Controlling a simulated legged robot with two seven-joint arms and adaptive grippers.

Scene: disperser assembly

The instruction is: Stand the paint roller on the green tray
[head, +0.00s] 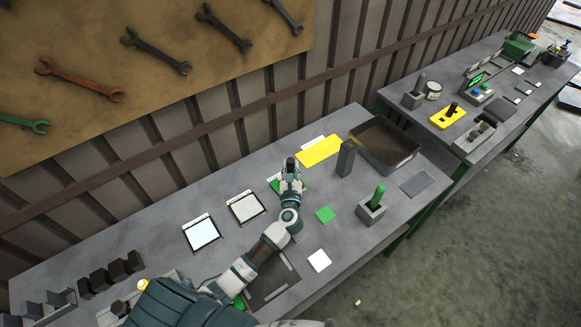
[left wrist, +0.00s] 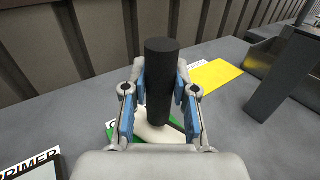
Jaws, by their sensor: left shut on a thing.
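My left gripper (head: 291,171) is shut on the paint roller and shows closely in the left wrist view (left wrist: 160,95). The paint roller (left wrist: 160,60) has a black cylindrical upper part, upright between the two fingers, and a pale, wide lower end. Its dark top (head: 290,161) shows above the gripper in the head view. The green tray (head: 274,184) is mostly hidden under the gripper. Its green edge (left wrist: 112,132) shows around the pale end in the left wrist view. The roller is over the tray; I cannot tell whether it touches. My right gripper is not in view.
White trays (head: 246,207) (head: 201,233) lie left of the gripper. A yellow sheet (head: 320,150), a dark upright block (head: 346,158) and a dark bin (head: 385,145) are to the right.

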